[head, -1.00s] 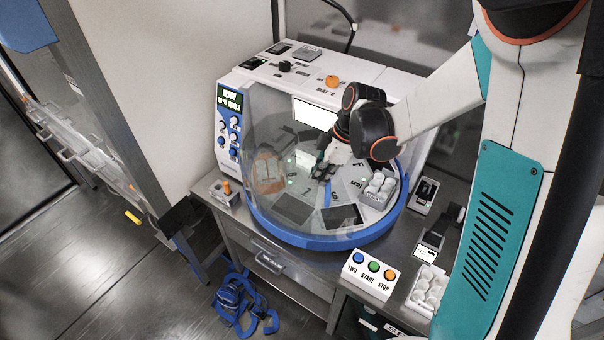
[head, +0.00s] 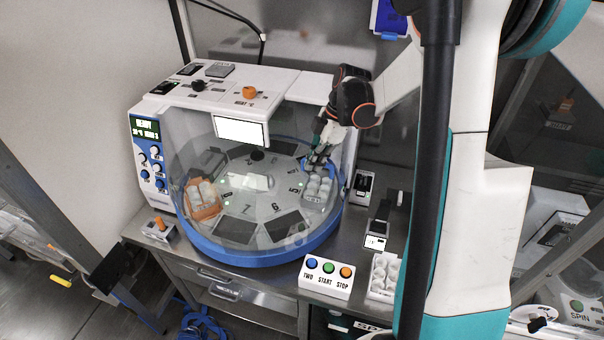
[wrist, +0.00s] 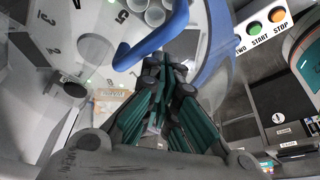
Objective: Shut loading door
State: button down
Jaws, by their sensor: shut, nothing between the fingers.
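The white loading machine (head: 150,110) has a blue round base rim and a clear curved cover (head: 185,150) around a numbered turntable (head: 240,200). A blue bar handle (wrist: 150,42), which looks to belong to the loading door, crosses the wrist view just beyond my fingertips. My gripper (head: 318,156) is at the right side of the machine, above a rack of white vials (head: 318,188). In the wrist view my gripper (wrist: 168,65) is shut and empty, close to the handle; I cannot tell whether they touch. The clear door's edges are hard to make out.
An orange rack with white vials (head: 203,200) sits at the turntable's left. The button box (head: 328,276) stands at the bench front, with a tray of white vials (head: 382,275) to its right. Small devices (head: 363,187) stand right of the machine.

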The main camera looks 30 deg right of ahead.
jog(key=w+d, duration=0.2)
jog(key=d, duration=0.1)
jog(key=shift+w, duration=0.2)
jog(key=shift+w+d, duration=0.8)
